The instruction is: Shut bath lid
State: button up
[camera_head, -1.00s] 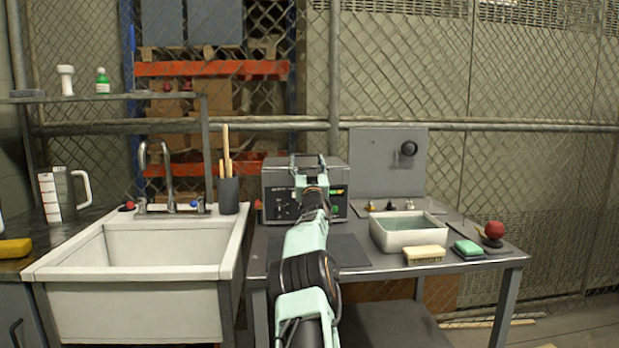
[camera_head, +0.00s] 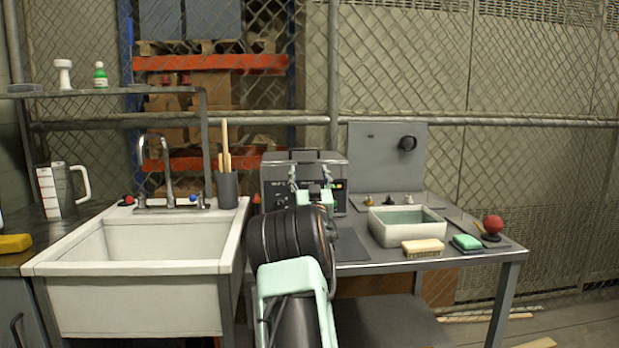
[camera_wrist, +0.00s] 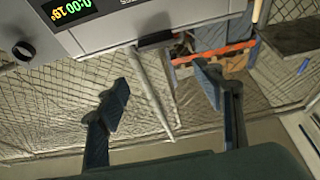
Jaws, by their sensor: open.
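The bath looks to be the grey box (camera_head: 270,177) at the back of the metal table. My arm hides much of its front. Its top bears a dark handle-like piece (camera_head: 303,155); I cannot tell how far the lid is raised. In the wrist view, the bath's front panel (camera_wrist: 125,28) shows upside down with a lit display, and a dark block (camera_wrist: 155,40) sits at its edge. My gripper (camera_head: 309,176) is in front of the bath. In the wrist view its two fingers (camera_wrist: 163,76) are wide apart with nothing between them. No contact is visible.
An upright grey panel (camera_head: 375,165) with a black knob is behind. A sink (camera_head: 140,268) stands left.

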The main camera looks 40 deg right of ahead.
jog(key=shift+s+a+f, duration=0.2)
jog(key=shift+s+a, duration=0.2)
jog(key=shift+s, duration=0.05)
dwell(0.4)
